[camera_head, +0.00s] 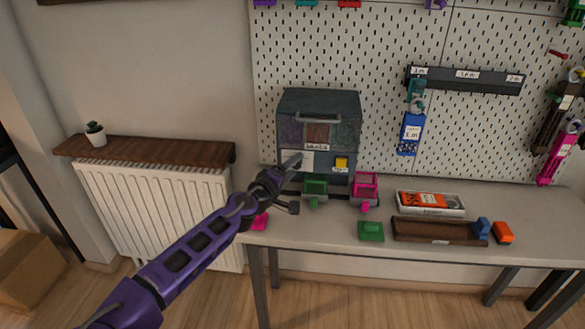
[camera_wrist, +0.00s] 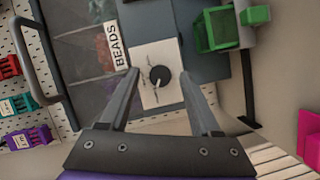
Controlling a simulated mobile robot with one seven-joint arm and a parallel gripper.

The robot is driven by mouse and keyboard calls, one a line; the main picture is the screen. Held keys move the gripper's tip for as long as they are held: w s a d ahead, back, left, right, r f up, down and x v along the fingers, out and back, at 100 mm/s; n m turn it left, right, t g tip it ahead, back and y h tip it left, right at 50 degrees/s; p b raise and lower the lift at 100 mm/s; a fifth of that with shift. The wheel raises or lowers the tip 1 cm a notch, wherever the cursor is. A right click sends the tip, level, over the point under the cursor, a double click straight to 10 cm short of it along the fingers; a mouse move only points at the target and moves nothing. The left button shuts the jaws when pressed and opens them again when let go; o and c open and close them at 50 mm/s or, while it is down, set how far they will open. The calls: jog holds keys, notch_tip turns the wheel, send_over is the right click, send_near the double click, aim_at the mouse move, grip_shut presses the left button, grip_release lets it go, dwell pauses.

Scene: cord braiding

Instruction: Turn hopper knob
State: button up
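The bead hopper (camera_head: 322,101) is a dark box with a lid handle and windows of colored beads, on the table against the pegboard. In the wrist view its white plate (camera_wrist: 154,57) carries a small round black knob (camera_wrist: 159,76) with a pointer mark, beside the BEADS label. In the head view my gripper (camera_head: 296,183) is in front of the hopper's lower left, and I cannot make out the knob there. In the wrist view my gripper (camera_wrist: 158,82) is open, one finger on each side of the knob. Whether the fingers touch it I cannot tell.
A green bin (camera_head: 315,187) and a pink bin (camera_head: 365,187) are by the hopper's base. A white tray (camera_head: 431,210) and a brown tray (camera_head: 425,229) lie to the right.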

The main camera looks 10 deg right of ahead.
jog(key=v, duration=1.7)
jog(key=shift+a, duration=0.25)
